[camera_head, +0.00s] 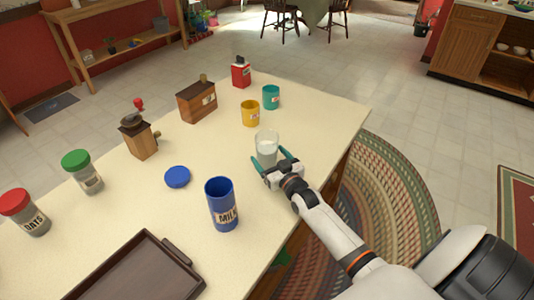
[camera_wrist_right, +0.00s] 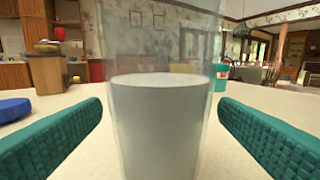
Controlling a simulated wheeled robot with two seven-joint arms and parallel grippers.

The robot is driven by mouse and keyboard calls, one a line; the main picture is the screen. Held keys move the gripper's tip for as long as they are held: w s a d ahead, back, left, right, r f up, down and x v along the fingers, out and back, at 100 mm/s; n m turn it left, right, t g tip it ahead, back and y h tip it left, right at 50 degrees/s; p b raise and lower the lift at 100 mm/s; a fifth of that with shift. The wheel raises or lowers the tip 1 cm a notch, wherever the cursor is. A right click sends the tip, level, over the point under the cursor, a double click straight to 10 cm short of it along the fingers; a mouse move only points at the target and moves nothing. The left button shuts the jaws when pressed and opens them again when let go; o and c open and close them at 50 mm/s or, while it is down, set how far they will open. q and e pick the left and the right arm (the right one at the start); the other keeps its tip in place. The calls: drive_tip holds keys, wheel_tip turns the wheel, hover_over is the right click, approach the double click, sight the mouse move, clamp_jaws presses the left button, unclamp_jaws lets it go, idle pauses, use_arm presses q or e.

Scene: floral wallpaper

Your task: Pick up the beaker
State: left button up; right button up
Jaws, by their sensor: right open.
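The beaker (camera_head: 266,148) is a clear glass with whitish contents, upright on the cream counter (camera_head: 225,155) near its right edge. In the right wrist view the beaker (camera_wrist_right: 165,120) fills the middle, close to the camera. My right gripper (camera_head: 270,164) is open at the beaker, with one teal finger on either side. In the right wrist view a gap shows between the beaker and each finger of the gripper (camera_wrist_right: 162,135). My left gripper is not in view.
Behind the beaker stand a yellow cup (camera_head: 250,113) and a teal cup (camera_head: 271,97). A blue MILK container (camera_head: 221,204) stands in front to the left, with a blue lid (camera_head: 177,177) beyond it. A brown tray (camera_head: 140,275) and jars are farther left.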

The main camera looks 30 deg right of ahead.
drive_tip(key=shift+w+d+f, duration=0.1)
drive_tip(key=shift+w, duration=1.15)
drive_tip(key=shift+s, duration=0.1)
drive_tip(key=c, duration=1.2)
drive_tip(key=shift+c, duration=0.2)
